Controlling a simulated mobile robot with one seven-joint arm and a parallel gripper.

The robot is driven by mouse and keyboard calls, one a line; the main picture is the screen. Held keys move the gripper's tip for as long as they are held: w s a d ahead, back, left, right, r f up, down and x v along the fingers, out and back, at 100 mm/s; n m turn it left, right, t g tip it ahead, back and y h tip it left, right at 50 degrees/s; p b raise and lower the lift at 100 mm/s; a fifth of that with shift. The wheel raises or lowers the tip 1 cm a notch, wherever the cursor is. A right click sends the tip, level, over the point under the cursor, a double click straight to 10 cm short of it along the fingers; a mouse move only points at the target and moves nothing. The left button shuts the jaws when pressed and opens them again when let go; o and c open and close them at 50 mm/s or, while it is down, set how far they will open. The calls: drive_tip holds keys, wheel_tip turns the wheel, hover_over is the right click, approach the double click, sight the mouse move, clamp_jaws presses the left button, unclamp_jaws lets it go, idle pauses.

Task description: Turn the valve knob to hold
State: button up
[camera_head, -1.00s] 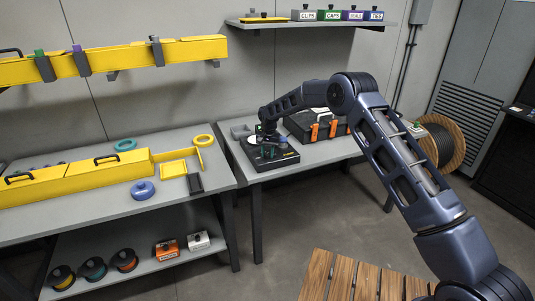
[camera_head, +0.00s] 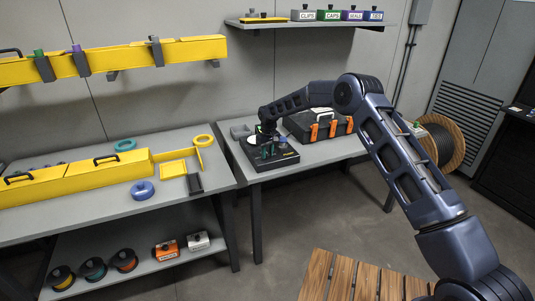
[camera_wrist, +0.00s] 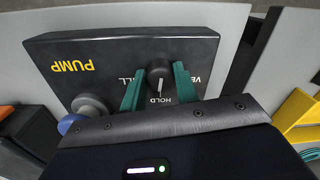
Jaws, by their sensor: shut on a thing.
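The black pump box (camera_head: 285,160) stands on the right-hand table in the head view, under my gripper (camera_head: 268,135). In the wrist view the pump box (camera_wrist: 125,50) carries a yellow PUMP label and white labels, with HOLD whole and the other two partly covered. The dark round valve knob (camera_wrist: 159,72) sits between my gripper's teal fingers (camera_wrist: 158,84). My gripper is shut on the knob, one finger on each side. The white mark on the knob points towards the HOLD label. A grey round part sits on the box left of the fingers.
A black case (camera_head: 322,124) with orange latches stands just right of the pump box. A small grey tray (camera_head: 240,131) lies behind it. A cable reel (camera_head: 440,145) stands at the right.

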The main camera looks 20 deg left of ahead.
sight(268, 153)
drive_tip(key=shift+n, duration=0.6)
drive_tip(key=o, duration=1)
drive_tip(key=shift+c, duration=0.2)
wheel_tip(268, 153, up, 11)
drive_tip(key=shift+w, duration=0.2)
drive_tip(key=shift+d, duration=0.15)
